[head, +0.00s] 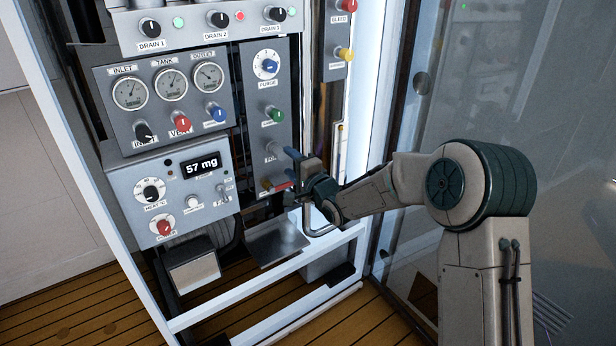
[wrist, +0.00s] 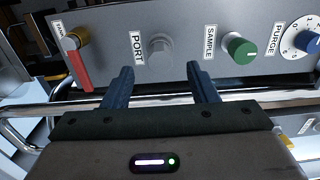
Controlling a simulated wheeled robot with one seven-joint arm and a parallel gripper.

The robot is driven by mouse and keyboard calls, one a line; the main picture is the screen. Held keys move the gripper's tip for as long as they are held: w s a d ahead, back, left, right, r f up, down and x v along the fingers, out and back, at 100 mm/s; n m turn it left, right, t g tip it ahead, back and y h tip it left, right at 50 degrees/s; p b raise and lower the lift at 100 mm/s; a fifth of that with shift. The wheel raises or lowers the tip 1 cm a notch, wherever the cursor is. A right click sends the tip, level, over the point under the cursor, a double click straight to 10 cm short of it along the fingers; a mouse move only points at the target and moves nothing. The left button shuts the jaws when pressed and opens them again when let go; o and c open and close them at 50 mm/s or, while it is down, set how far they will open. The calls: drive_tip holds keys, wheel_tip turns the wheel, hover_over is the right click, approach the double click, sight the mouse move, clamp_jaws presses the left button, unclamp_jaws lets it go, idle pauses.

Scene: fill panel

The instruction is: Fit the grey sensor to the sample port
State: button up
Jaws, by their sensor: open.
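A grey round piece (wrist: 160,50) sticks out of the panel beside the PORT label (wrist: 137,48) in the wrist view. It also shows as a grey stub (head: 272,149) in the head view. I cannot tell whether it is the grey sensor seated on the port or the bare port fitting. No other grey sensor is clearly in view. My gripper (wrist: 158,84) is open and empty, its two dark blue fingers pointing at the panel on either side of the grey piece, just short of it. In the head view my gripper (head: 294,168) is at the narrow panel's lower part.
A green knob (wrist: 240,48) and the purge dial (wrist: 307,40) are to the right in the wrist view. A red lever (wrist: 78,70) is to the left. A metal rail (wrist: 270,106) runs below the fingers. The display box (head: 202,166) and a metal tray (head: 275,243) are nearby.

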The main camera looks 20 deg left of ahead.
drive_tip(key=v, duration=0.8)
drive_tip(key=shift+s+d+p, duration=0.25)
drive_tip(key=shift+s+p, duration=0.05)
drive_tip(key=shift+p, duration=0.15)
drive_tip(key=s+d+r+n+g+h+p, duration=0.1)
drive_tip(key=s+d+r+n+h+p, duration=0.1)
drive_tip(key=d+r+h+p, duration=0.4)
drive_tip(key=s+d+r+n+g+h+p, duration=0.1)
drive_tip(key=s+d+r+h+p, duration=0.15)
drive_tip(key=d, duration=0.65)
drive_tip(key=s+d+r+n+h+p, duration=0.25)
drive_tip(key=d+r+h+p, duration=0.2)
drive_tip(key=d, duration=0.25)
drive_tip(key=s+d+r+g+p, duration=0.2)
drive_tip(key=s+d+r+p, duration=0.1)
drive_tip(key=s, duration=0.4)
drive_tip(key=s+d+r+n+g+p, duration=0.1)
drive_tip(key=s+d+r+g+p, duration=0.1)
drive_tip(key=s, duration=0.5)
drive_tip(key=s+d+r+n+g+p, duration=0.1)
drive_tip(key=s+d+r+g+p, duration=0.1)
drive_tip(key=s, duration=0.6)
wheel_tip(320, 180, up, 2)
drive_tip(key=d+p, duration=0.1)
drive_tip(key=d, duration=0.2)
drive_tip(key=shift+g+h+p, duration=0.35)
drive_tip(key=shift+g+h, duration=0.05)
